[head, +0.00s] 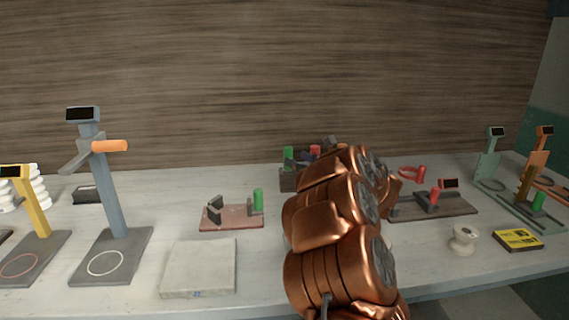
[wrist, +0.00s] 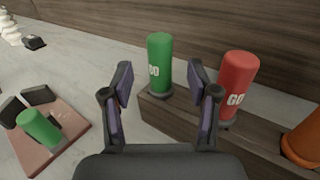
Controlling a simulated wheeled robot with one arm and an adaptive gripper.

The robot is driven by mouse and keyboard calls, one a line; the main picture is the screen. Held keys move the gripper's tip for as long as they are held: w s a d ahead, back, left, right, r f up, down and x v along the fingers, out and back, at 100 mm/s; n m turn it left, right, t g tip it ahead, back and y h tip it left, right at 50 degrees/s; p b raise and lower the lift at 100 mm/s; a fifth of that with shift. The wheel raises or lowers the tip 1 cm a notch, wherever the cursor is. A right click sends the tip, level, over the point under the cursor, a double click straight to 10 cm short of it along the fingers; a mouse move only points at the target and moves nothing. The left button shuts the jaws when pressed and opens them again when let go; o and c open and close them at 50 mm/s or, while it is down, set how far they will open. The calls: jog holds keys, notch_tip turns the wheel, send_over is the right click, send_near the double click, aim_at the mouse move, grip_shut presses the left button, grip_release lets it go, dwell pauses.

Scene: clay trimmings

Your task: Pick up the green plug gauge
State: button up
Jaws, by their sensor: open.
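A green plug gauge (wrist: 160,58) marked GO stands upright in a dark wooden rack (wrist: 170,118) in the wrist view. It also shows behind my arm in the head view (head: 288,153). My gripper (wrist: 160,82) is open and empty, its two fingers on either side of the green gauge in the picture. The gauge appears beyond the fingertips, and no contact shows.
A red gauge (wrist: 238,82) marked GO stands close to the right of the green one, with an orange one (wrist: 304,140) further right. A wooden wall (wrist: 220,22) rises behind the rack. Height gauges (head: 110,190) and a flat slab (head: 200,267) stand left on the bench.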

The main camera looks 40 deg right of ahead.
aim_at(291, 154)
jog(key=shift+w+d+r+p, duration=0.1)
jog(key=shift+w+p, duration=0.05)
jog(key=shift+w, duration=0.7)
jog(key=shift+w+r+p, duration=0.15)
jog(key=shift+w+p, duration=0.05)
jog(key=shift+w, duration=0.65)
jog(key=shift+w+d+r+p, duration=0.1)
jog(key=shift+w+p, duration=0.05)
jog(key=shift+w, duration=0.7)
grip_shut()
